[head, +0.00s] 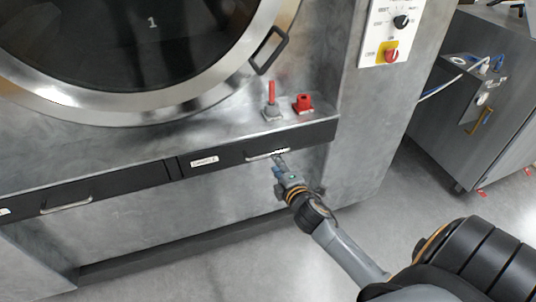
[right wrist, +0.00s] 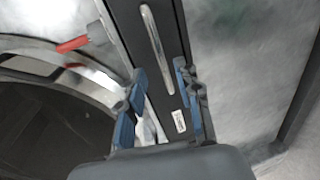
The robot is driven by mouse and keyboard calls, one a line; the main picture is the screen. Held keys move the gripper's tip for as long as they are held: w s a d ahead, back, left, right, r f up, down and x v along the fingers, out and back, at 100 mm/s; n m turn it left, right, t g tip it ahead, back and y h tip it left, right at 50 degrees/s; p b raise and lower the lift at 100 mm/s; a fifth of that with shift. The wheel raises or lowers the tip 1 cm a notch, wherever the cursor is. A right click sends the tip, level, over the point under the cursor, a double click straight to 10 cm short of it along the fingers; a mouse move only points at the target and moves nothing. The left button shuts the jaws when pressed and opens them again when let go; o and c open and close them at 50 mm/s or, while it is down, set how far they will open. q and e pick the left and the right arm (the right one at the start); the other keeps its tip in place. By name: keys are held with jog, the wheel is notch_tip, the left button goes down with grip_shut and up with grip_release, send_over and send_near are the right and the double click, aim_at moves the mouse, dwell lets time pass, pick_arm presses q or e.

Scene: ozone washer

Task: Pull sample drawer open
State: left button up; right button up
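The right-hand drawer (head: 232,159) is a dark front with a small white label (head: 205,161), whose text is too small to read, and a silver bar handle (head: 267,155). It looks shut, flush with the panel. My right gripper (head: 279,160) is at the right end of this handle. In the right wrist view the fingers of the right gripper (right wrist: 160,72) are open, with blue pads, and the handle (right wrist: 156,48) runs between and beyond the fingertips. I cannot tell whether they touch it. My left gripper is out of view.
A second dark drawer with a handle (head: 66,206) is at the left. A round door (head: 150,108) is above, with a red-handled valve (head: 271,95) and a red knob (head: 303,102) on the ledge. A grey cabinet (head: 470,110) stands at the right. The floor before the drawers is clear.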

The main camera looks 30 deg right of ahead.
aim_at(269, 154)
jog(key=x, duration=0.7)
jog(key=shift+f, duration=0.1)
grip_shut()
